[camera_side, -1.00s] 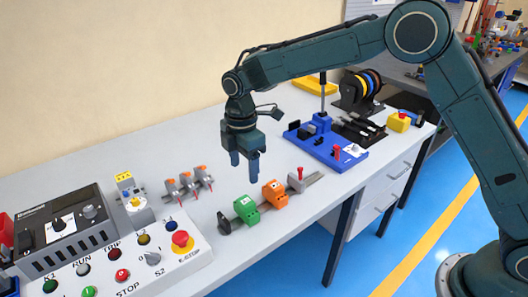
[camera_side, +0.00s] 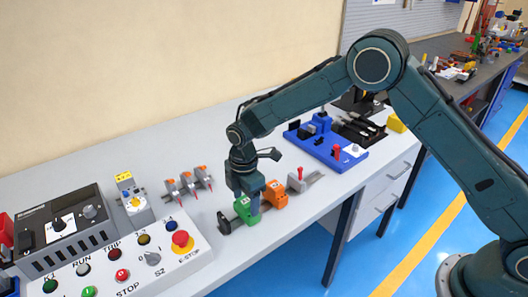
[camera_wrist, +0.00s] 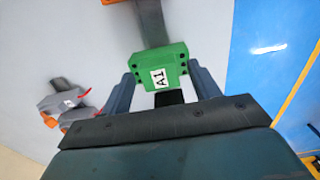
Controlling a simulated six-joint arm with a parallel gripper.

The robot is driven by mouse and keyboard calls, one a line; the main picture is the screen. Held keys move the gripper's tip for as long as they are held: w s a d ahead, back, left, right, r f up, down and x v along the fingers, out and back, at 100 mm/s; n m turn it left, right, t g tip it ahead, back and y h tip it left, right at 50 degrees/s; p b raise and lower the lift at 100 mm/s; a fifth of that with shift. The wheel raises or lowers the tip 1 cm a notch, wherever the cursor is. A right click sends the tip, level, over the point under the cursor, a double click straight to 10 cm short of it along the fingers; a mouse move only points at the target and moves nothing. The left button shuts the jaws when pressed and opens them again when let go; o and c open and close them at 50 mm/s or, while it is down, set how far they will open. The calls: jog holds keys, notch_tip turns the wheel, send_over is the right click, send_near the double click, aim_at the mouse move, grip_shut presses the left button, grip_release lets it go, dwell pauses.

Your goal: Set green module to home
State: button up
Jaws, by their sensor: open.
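The green module (camera_side: 244,212) sits on a grey rail on the bench, between the black end piece (camera_side: 223,223) and the orange module (camera_side: 275,194). In the wrist view the green module (camera_wrist: 161,72) carries a white label reading A1. My gripper (camera_side: 246,204) is lowered at the green module. In the wrist view its open fingers (camera_wrist: 164,88) stand on both sides of the module, with small gaps showing. The orange module is mostly cut off in the wrist view. My gripper hides part of the green module in the side view.
A red-handled clamp (camera_side: 299,180) stands at the rail's far end. Several grey and orange parts (camera_side: 188,183) stand left of the rail. The control panel with an E-stop (camera_side: 181,241) is at front left. A blue fixture (camera_side: 325,142) stands at the back right.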

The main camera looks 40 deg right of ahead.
grip_shut()
jog(key=shift+a, duration=2.6)
grip_release()
jog(key=shift+d+r, duration=0.1)
notch_tip(320, 180, up, 14)
jog(key=shift+f, duration=0.2)
jog(key=shift+r, duration=0.1)
